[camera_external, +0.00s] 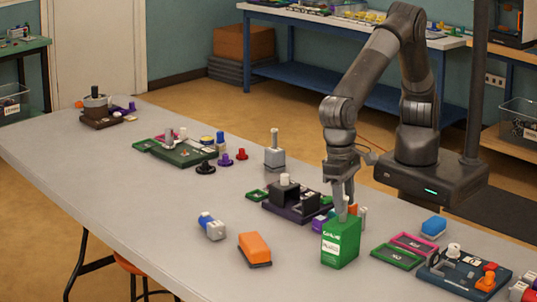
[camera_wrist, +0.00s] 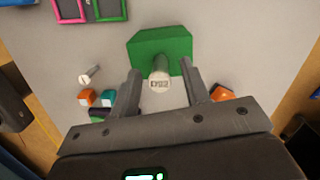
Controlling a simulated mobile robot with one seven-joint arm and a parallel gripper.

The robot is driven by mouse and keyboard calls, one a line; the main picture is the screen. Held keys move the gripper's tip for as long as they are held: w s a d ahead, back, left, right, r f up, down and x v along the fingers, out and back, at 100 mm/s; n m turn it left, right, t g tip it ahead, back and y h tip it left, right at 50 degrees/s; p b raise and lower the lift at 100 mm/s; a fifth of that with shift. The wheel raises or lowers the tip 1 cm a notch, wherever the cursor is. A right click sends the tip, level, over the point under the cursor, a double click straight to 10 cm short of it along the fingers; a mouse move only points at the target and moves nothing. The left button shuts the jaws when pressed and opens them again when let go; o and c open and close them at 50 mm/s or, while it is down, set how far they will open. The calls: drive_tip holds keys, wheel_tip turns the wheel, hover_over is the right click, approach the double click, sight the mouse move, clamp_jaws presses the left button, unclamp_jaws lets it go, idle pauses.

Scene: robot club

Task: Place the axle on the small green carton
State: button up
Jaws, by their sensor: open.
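The small green carton (camera_external: 341,244) stands upright near the front right of the grey table. It also shows in the wrist view (camera_wrist: 142,47) as a green shape at top centre. A pale grey cylinder, which looks like the axle (camera_wrist: 160,78), stands on end at the carton, its round marked end facing my camera. My gripper (camera_external: 344,213) is right at the carton's top. In the wrist view my gripper (camera_wrist: 160,80) has its fingers apart, one on each side of the axle, with gaps visible. The axle's lower end and its exact contact with the carton are hard to see.
Left of the carton are an orange block (camera_external: 255,247) and a blue-and-white piece (camera_external: 212,226). A dark purple holder (camera_external: 297,205) stands behind it. Green and pink trays (camera_external: 397,256) and a dark blue board (camera_external: 462,277) lie to the right. The table's left front is clear.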

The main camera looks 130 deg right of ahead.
wheel_tip(320, 180, up, 10)
drive_tip(key=d, duration=0.1)
drive_tip(key=shift+d, duration=0.15)
drive_tip(key=s+d+r+n+t, duration=0.2)
drive_tip(key=s+d+r+n, duration=0.3)
drive_tip(key=s, duration=0.4)
drive_tip(key=s+d+r+n+t, duration=0.1)
drive_tip(key=s+d+r+n, duration=0.1)
drive_tip(key=s+d+r, duration=0.6)
drive_tip(key=s+d+f+n+t, duration=0.1)
drive_tip(key=s+d+f+n, duration=0.1)
drive_tip(key=s, duration=0.7)
drive_tip(key=s+d+f+n+t+h, duration=0.1)
drive_tip(key=s+f+n, duration=0.3)
drive_tip(key=s, duration=0.6)
drive_tip(key=shift+s+d+f+n+t, duration=0.2)
drive_tip(key=shift+d+n+t, duration=0.3)
drive_tip(key=shift+d+n, duration=0.45)
